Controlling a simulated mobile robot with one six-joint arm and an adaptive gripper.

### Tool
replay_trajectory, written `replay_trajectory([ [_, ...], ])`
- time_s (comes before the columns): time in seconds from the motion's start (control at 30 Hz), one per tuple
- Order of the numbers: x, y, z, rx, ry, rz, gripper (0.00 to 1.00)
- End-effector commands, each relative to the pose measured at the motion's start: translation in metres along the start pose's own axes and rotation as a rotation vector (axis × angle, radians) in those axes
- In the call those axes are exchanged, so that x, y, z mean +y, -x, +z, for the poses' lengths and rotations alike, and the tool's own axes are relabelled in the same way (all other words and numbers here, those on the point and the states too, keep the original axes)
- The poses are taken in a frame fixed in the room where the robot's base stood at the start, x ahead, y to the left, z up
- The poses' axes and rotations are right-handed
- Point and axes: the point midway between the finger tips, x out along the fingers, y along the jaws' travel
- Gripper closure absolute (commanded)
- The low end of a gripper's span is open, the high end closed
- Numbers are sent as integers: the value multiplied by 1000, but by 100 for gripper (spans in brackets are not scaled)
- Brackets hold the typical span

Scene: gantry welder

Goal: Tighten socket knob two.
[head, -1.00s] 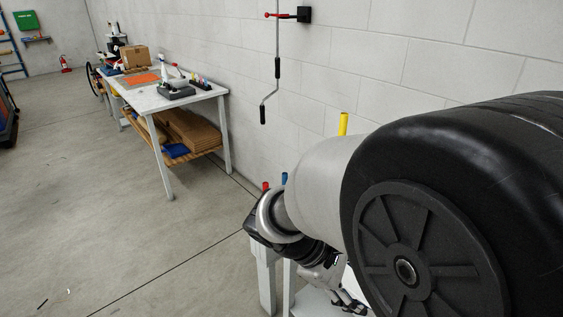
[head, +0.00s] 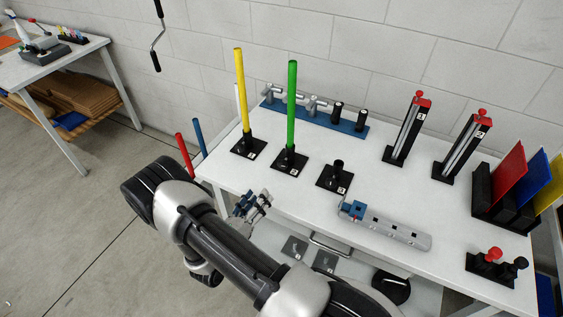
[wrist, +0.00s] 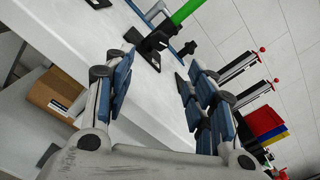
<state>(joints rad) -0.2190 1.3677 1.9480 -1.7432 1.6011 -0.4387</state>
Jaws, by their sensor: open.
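Three black sockets on square numbered bases stand on the white table. The left socket (head: 248,142) holds a yellow rod (head: 241,90), the middle socket (head: 289,160) a green rod (head: 292,100), and the right socket (head: 337,168) is empty. The numbers are too small to read surely, and I cannot make out separate knobs on the sockets. My gripper (head: 252,205) is open and empty at the table's front left edge, nearer me than the sockets and apart from them. The wrist view shows its spread fingers (wrist: 160,75), with the green rod (wrist: 187,10) beyond them.
A blue rail (head: 315,117) with grey and black fittings lies at the back. Two upright slides (head: 408,130), coloured plates (head: 500,180) and a red-knobbed block (head: 492,268) stand to the right. A grey bar with a blue block (head: 390,230) lies near the front edge.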

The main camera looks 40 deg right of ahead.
Motion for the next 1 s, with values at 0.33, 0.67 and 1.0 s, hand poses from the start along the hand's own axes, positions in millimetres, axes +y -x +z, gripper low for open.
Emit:
replay_trajectory([
  [0.33,-2,-61,-3,3,-1,-7,49],
  [0.67,-1,-132,-3,3,-2,-5,49],
  [1.0,-1,-169,-1,1,0,-2,49],
])
